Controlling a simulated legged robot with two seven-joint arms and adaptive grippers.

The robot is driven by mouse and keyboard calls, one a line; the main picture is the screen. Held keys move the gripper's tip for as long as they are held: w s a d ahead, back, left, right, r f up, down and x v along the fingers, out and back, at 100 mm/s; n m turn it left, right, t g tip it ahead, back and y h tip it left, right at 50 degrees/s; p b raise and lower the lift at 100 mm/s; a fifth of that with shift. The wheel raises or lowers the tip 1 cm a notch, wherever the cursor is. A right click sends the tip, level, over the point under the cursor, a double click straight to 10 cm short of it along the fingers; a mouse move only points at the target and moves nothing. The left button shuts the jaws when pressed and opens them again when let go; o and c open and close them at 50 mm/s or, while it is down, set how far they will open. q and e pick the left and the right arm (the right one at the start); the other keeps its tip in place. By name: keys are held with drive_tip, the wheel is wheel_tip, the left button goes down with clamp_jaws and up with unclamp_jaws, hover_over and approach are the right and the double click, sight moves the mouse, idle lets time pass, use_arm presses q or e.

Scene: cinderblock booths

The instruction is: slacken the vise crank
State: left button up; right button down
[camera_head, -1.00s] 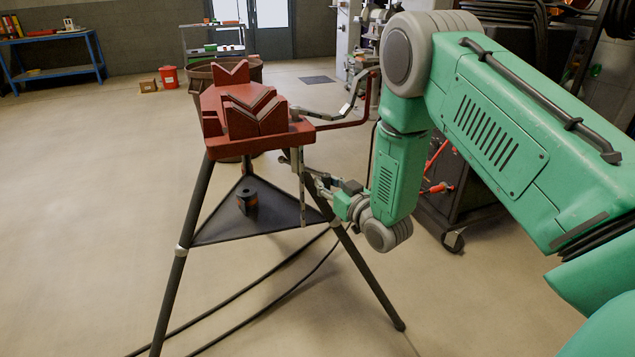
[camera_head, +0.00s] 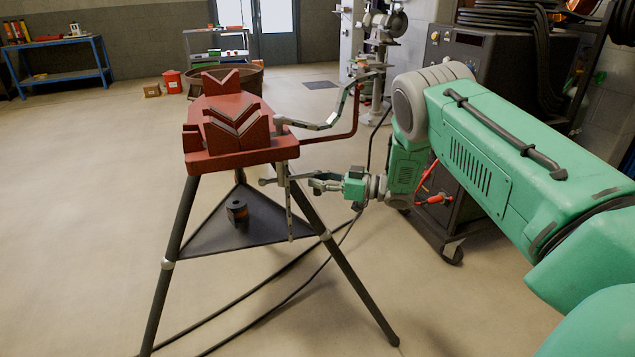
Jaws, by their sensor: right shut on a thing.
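The red pipe vise (camera_head: 228,158) with V-shaped jaws stands on a dark tripod. A grey vise crank (camera_head: 294,179) shows below its right edge. My right gripper (camera_head: 315,184) comes in from the right, roughly level, and is shut on the outer end of the crank; its fingers are small and partly hard to tell from the metal. A long thin grey piece (camera_head: 290,215) hangs down beside the crank. My left gripper is not in view.
A grey arm (camera_head: 325,124) and red bent bar (camera_head: 345,133) project right above my gripper. The tripod tray (camera_head: 235,230) holds a small dark object (camera_head: 237,209). Cables lie on the floor. A dark cabinet (camera_head: 475,190) stands behind my arm. Floor at left is clear.

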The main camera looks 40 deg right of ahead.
drive_tip(key=shift+w+d, duration=0.3)
drive_tip(key=shift+w, duration=0.4)
drive_tip(key=shift+w+d, duration=0.2)
drive_tip(key=shift+w, duration=0.05)
drive_tip(key=c, duration=1.4)
unclamp_jaws()
drive_tip(key=shift+o, duration=0.2)
drive_tip(key=shift+d+f, duration=0.1)
